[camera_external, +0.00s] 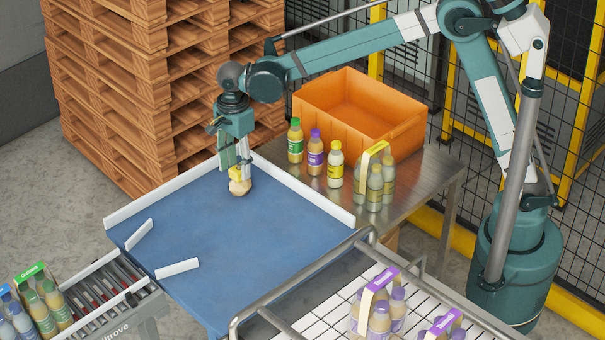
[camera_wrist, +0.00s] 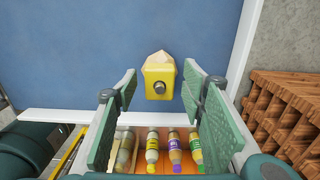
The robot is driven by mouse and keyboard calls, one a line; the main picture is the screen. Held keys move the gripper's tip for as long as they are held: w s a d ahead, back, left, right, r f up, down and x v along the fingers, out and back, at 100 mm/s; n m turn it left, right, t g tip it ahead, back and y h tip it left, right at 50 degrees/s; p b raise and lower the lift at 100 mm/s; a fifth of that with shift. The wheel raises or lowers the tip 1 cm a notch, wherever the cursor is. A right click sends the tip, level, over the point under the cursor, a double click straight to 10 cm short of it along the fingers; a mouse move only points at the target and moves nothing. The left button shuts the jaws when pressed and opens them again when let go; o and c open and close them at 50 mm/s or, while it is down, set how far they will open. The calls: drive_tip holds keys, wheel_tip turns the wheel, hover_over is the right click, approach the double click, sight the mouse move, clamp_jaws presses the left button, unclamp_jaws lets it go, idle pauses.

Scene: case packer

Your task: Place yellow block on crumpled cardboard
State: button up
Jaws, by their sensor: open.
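The yellow block (camera_external: 236,174) appears to rest on top of the crumpled cardboard (camera_external: 241,187), a small beige lump on the blue surface. In the wrist view, the yellow block (camera_wrist: 159,71) shows a dark round knob, and a pale edge of the cardboard (camera_wrist: 160,57) sticks out beyond it. My gripper (camera_external: 241,166) is just above the block, pointing down. In the wrist view its two fingers stand apart on either side of the block, with visible gaps. Most of the cardboard is hidden under the block.
The blue table (camera_external: 240,250) has white side rails and is mostly clear. Several bottles (camera_external: 315,152) stand by an orange crate (camera_external: 350,95) on the metal bench to the right. Wooden pallets (camera_external: 150,90) are stacked behind. A roller conveyor (camera_external: 105,295) lies at lower left.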

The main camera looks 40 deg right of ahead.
sight(237, 169)
wheel_tip(237, 169, up, 12)
drive_tip(key=shift+f, duration=0.25)
idle(0.3)
idle(0.5)
drive_tip(key=shift+d, duration=0.1)
drive_tip(key=s+d+r+n+t+y, duration=0.15)
drive_tip(key=s+d+n, duration=0.25)
drive_tip(key=d, duration=1.1)
drive_tip(key=s+d+r+n+t, duration=0.2)
drive_tip(key=s+d+r+n, duration=0.15)
drive_tip(key=d, duration=1.15)
drive_tip(key=s+d+f+n+t, duration=0.1)
drive_tip(key=s+d+f+n, duration=0.2)
drive_tip(key=s+d, duration=0.3)
drive_tip(key=s+d+f+n+t+h, duration=0.1)
drive_tip(key=s+d+f+n, duration=0.3)
drive_tip(key=s+d, duration=0.3)
drive_tip(key=s+d+f+n+t, duration=0.1)
drive_tip(key=s+d+f+n, duration=0.2)
drive_tip(key=s+d, duration=0.3)
drive_tip(key=shift+s+d+f+t, duration=0.25)
drive_tip(key=shift+d+t, duration=0.1)
drive_tip(key=shift+d, duration=0.9)
